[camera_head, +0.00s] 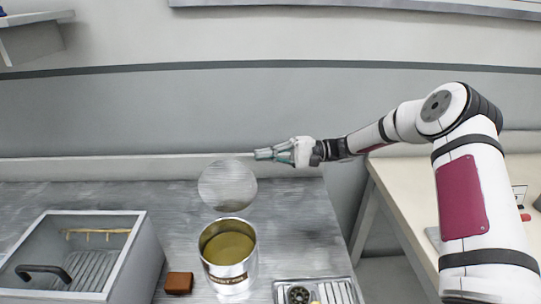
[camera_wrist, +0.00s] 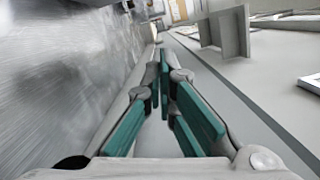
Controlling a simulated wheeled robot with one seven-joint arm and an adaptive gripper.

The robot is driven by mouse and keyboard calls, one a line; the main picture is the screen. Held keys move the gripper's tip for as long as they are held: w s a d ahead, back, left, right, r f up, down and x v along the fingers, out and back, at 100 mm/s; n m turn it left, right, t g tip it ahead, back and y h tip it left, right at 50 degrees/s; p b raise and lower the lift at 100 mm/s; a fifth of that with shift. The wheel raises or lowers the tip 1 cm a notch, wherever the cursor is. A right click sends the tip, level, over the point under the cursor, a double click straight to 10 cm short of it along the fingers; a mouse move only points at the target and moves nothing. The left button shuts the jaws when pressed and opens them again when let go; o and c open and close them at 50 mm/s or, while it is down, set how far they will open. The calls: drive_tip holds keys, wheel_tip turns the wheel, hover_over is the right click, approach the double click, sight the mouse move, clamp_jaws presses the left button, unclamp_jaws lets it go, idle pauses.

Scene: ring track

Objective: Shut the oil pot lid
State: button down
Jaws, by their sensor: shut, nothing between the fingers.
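The oil pot (camera_head: 229,258) is a metal can with a printed label, standing on the grey worktop near the middle of the head view. Yellowish oil shows in its open top. Its round metal lid (camera_head: 228,186) stands raised and tilted back behind the pot's rim. My gripper (camera_head: 258,154) is at the upper right of the lid, its fingers pointing left. It looks close to the lid's upper right edge, but I cannot tell whether they touch. In the wrist view its green finger pads (camera_wrist: 168,75) are together with nothing between them.
A grey open box (camera_head: 140,262) with a black handle stands at the left. A small brown block (camera_head: 179,283) lies beside the pot. A metal tray (camera_head: 335,291) with small items is at the front right. A pale table (camera_head: 420,205) stands further right.

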sight(228, 184)
drive_tip(key=s+a+r+p, duration=0.1)
drive_tip(key=s+a, duration=0.3)
drive_tip(key=a, duration=0.2)
drive_tip(key=shift+s+a+r, duration=0.15)
drive_tip(key=shift+s, duration=0.25)
drive_tip(key=shift+s+r+n+p, duration=0.3)
drive_tip(key=shift+n+p, duration=0.05)
drive_tip(key=shift+n, duration=0.05)
